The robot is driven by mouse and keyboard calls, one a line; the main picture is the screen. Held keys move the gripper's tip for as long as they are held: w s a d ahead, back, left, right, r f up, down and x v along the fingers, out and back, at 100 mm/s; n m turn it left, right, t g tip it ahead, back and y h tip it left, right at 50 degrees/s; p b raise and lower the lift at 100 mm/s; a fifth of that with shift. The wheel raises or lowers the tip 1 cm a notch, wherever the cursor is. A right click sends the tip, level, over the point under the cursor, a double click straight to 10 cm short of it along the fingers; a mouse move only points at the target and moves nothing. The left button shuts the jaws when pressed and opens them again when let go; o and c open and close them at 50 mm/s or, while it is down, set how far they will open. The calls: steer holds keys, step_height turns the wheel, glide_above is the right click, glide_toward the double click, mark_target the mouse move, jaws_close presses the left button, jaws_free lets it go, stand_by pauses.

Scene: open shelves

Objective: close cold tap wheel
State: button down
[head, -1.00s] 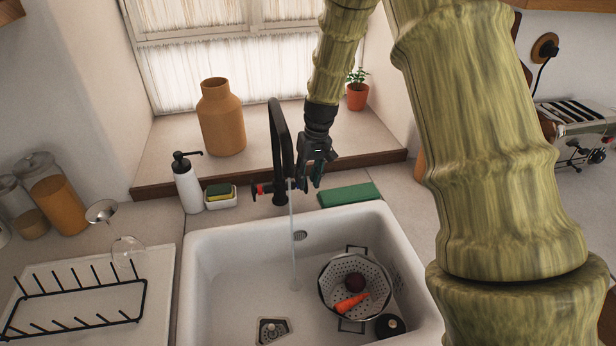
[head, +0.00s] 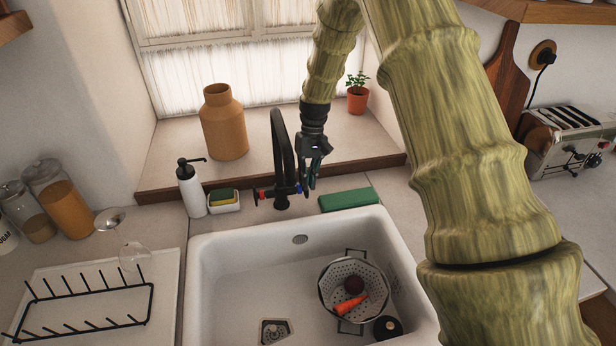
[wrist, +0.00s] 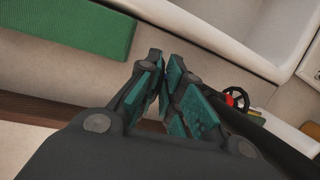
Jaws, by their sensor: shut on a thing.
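The black tap (head: 279,150) stands behind the white sink, with a wheel on each side of its base. The red-marked wheel (head: 257,194) is on the left and also shows in the wrist view (wrist: 236,97). The blue-marked cold tap wheel (head: 298,189) is on the right, mostly hidden by my gripper (head: 308,183). My gripper points down beside the tap, its teal-padded fingers close together in the wrist view (wrist: 167,80). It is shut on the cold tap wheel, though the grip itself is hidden. No water stream shows below the spout.
The sink (head: 215,275) holds a colander (head: 376,282) with a carrot. A green block (head: 348,200) lies right of the tap. A soap bottle (head: 191,190) and sponge dish (head: 224,206) stand left. A vase (head: 224,125) and potted plant (head: 357,98) are on the sill.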

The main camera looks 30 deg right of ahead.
steer(key=shift+r, duration=0.1)
stand_by(0.3)
steer(key=c, duration=1.6)
jaws_free()
steer(key=shift+d, duration=0.1)
steer(key=shift+o, duration=0.2)
steer(key=v, duration=1.2)
steer(key=shift+w, duration=0.2)
